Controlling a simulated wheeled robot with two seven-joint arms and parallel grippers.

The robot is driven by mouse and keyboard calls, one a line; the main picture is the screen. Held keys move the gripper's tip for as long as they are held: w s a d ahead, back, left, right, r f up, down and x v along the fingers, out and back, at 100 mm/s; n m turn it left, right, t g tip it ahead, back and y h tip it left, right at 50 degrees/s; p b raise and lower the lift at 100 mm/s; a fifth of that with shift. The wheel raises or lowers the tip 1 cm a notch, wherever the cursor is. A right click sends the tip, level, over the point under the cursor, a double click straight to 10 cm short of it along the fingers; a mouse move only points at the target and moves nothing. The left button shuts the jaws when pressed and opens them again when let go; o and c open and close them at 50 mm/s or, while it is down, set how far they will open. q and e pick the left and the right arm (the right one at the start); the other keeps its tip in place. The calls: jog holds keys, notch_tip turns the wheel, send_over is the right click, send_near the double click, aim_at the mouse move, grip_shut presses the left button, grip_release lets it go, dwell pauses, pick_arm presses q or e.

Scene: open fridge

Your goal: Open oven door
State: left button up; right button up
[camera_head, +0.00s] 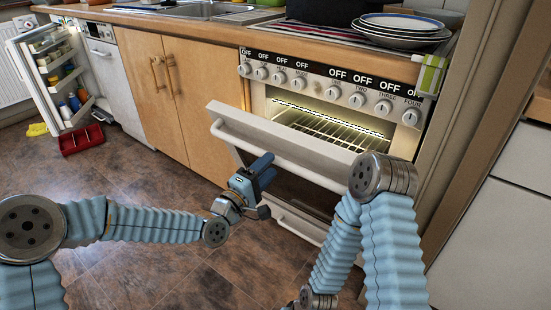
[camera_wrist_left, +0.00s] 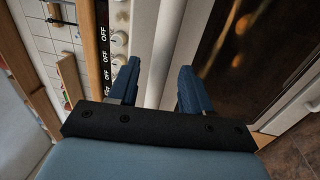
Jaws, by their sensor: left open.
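The white oven door (camera_head: 285,143) is tilted partly open, and the lit rack inside shows above its top edge. A light bar handle (camera_head: 252,143) runs along the door's upper front. My left gripper (camera_head: 264,172) is open and close to the door's front, just below the handle in the picture. In the left wrist view, my left gripper's two blue fingers (camera_wrist_left: 160,82) stand apart, with pale parts of the oven door (camera_wrist_left: 178,45) beyond and between them. I cannot tell whether they touch it. My right arm hides the door's right part; its gripper is out of view.
The oven's knob panel (camera_head: 330,90) is above the door. Stacked plates (camera_head: 400,30) stand on the hob. Wooden cupboards (camera_head: 155,85) are left of the oven. An open fridge (camera_head: 55,75) and a red tray (camera_head: 82,140) are farther left.

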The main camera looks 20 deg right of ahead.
aim_at(276, 160)
pick_arm(q)
jog(key=x, duration=0.4)
grip_shut()
dwell(0.4)
